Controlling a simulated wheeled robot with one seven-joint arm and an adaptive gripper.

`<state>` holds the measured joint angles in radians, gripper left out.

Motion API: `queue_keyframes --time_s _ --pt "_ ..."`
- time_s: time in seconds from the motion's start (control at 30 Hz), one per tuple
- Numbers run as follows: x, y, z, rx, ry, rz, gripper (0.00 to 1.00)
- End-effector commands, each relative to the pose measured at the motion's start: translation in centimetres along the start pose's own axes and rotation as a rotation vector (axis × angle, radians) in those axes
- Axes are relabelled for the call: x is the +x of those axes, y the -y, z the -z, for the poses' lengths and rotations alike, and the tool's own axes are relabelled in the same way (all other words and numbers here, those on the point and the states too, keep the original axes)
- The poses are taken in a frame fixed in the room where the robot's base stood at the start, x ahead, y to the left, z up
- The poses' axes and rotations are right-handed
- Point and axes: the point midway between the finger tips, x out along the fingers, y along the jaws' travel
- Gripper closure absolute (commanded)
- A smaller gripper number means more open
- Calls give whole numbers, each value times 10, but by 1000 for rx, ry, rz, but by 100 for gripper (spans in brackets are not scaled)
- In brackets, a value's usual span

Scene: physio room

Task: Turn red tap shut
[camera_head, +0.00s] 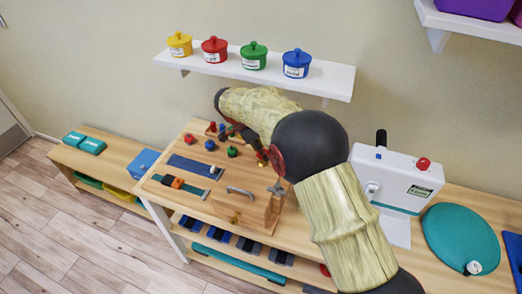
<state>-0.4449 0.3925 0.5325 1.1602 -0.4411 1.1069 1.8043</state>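A wooden activity board (160,188) lies on the bench and carries several small coloured fittings. A small red fitting (188,139) stands near its back left edge, and more red shows close to my wrist. I cannot tell which of these is the red tap, or how far it is turned. My arm reaches over the board from the lower right. My gripper (230,131) is a small dark shape below the wrist, low over the back of the board. Its fingers are too small and too covered to show whether they are open or touch anything.
A shelf (340,88) with yellow, red, green and blue lidded pots hangs above the board. A white device (395,178) with a red knob and a teal disc (460,238) are on the right. A blue box (143,162) stands left of the board.

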Motion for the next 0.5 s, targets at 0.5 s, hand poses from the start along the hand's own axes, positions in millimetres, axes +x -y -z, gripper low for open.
queue_keyframes --time_s 0.5 --pt "-1 0 0 -1 -1 0 47"
